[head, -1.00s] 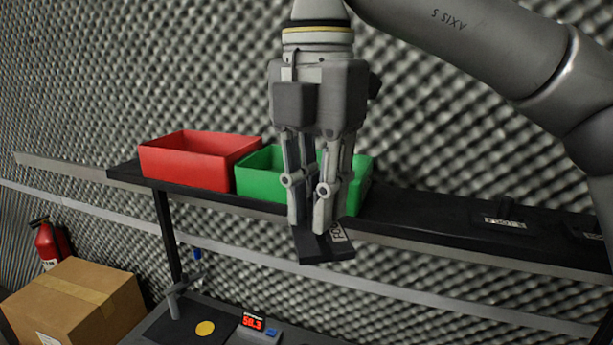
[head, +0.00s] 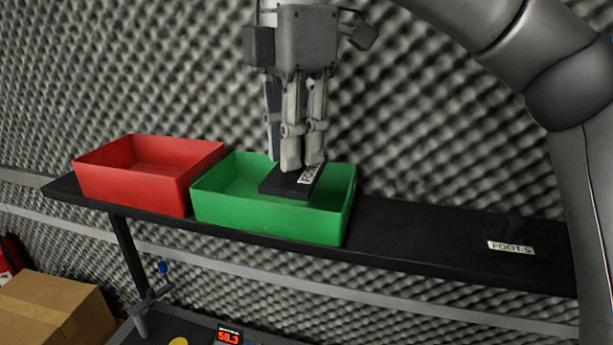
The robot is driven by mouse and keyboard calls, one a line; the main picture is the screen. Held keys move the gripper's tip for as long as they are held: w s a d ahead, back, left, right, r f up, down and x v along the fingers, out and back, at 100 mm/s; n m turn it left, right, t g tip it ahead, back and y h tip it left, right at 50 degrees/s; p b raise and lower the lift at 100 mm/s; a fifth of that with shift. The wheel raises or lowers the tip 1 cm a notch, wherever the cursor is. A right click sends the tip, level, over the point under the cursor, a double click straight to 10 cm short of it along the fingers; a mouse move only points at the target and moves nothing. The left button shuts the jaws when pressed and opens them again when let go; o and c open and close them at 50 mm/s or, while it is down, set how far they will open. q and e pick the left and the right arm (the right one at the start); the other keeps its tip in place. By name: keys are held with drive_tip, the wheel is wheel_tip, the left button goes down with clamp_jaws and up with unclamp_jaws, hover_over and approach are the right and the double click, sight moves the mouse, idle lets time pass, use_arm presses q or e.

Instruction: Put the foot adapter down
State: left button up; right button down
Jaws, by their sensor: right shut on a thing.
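The foot adapter is a flat black piece (head: 283,187) with a white label that begins "FOO". My right gripper (head: 301,165) is shut on it from above. I cannot tell how far the adapter is from the bin's floor. The green bin looks empty where its inside shows. My left gripper is not in view.
A red bin (head: 132,186) stands left of the green bin on the black shelf (head: 405,232). Another black piece labelled "FOOT-S" (head: 510,236) lies on the shelf at the right. Below are a cardboard box (head: 60,315) and a red digital display (head: 229,337). A foam wall stands behind.

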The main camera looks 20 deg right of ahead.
drive_tip(key=w+d+f, duration=0.1)
drive_tip(key=w+f, duration=0.1)
drive_tip(key=w+d+f+p, duration=0.1)
drive_tip(key=w+f, duration=0.1)
drive_tip(key=w+d+f+p, duration=0.1)
drive_tip(key=w+d+f, duration=0.1)
drive_tip(key=w, duration=0.1)
drive_tip(key=shift+f, duration=0.2)
drive_tip(key=shift+d+f, duration=0.15)
drive_tip(key=f, duration=0.2)
drive_tip(key=f+p, duration=0.1)
drive_tip(key=shift+w+d+f, duration=0.1)
drive_tip(key=shift+w+d, duration=0.1)
drive_tip(key=shift+w, duration=0.1)
drive_tip(key=shift+f, duration=0.5)
drive_tip(key=c, duration=1.8)
unclamp_jaws()
drive_tip(key=o, duration=0.4)
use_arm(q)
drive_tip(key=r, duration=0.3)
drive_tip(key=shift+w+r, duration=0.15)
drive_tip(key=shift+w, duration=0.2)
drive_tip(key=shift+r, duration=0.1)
